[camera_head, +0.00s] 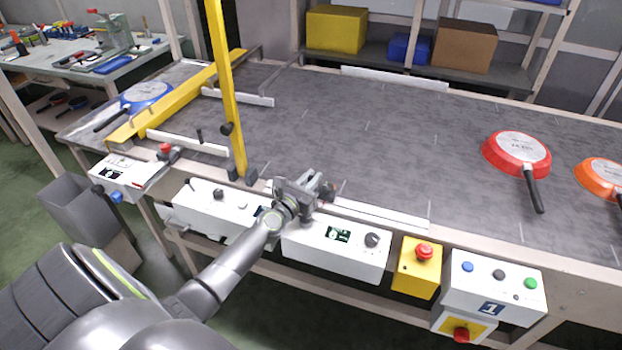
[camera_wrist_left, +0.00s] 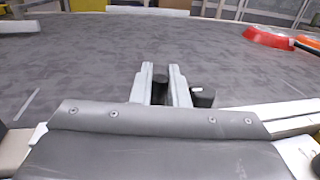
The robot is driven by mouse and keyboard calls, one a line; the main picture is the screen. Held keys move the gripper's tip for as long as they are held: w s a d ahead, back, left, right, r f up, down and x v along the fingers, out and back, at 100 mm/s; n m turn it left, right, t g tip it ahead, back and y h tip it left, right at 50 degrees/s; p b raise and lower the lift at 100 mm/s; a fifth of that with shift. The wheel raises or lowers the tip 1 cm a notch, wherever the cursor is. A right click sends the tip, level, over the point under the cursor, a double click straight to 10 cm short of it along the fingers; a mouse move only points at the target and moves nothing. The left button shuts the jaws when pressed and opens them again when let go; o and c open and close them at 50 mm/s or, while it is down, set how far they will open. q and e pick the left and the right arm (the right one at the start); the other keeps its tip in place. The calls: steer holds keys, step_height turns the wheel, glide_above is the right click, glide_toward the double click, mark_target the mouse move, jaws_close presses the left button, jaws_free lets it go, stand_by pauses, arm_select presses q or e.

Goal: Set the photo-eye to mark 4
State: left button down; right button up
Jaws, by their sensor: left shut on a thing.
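My left gripper (camera_head: 308,188) is at the belt's front edge, above the white control boxes. In the left wrist view its two fingers (camera_wrist_left: 160,82) are closed on a small black upright part (camera_wrist_left: 160,90), which appears to be the photo-eye's knob or post. A second dark rounded piece (camera_wrist_left: 203,97) sits just right of the fingers; in the head view a dark part (camera_head: 328,189) shows beside the fingertips. The gripper hides most of the photo-eye. No mark numbers can be read, so I cannot tell which mark it is at. My right gripper is not in view.
On the conveyor (camera_head: 390,165) are a red pan (camera_head: 515,150), an orange pan (camera_head: 603,173) and a blue pan (camera_head: 147,93). A yellow post (camera_head: 227,90) stands left of my gripper. A yellow emergency-stop box (camera_head: 420,275) and a button box (camera_head: 480,285) are right.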

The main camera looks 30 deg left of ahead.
arm_select(q)
steer(key=shift+w+d, duration=0.15)
steer(key=shift+d, duration=0.45)
steer(key=d, duration=0.2)
steer(key=w+d+p, duration=0.1)
steer(key=d, duration=0.2)
steer(key=w+d+p, duration=0.1)
steer(key=d, duration=0.2)
steer(key=shift+r, duration=0.1)
steer(key=d, duration=0.3)
steer(key=w+d, duration=0.1)
steer(key=d, duration=0.3)
steer(key=w+d, duration=0.1)
steer(key=d, duration=0.2)
steer(key=shift+w+d+b, duration=0.2)
steer(key=shift+b, duration=0.1)
steer(key=c, duration=1.5)
jaws_free()
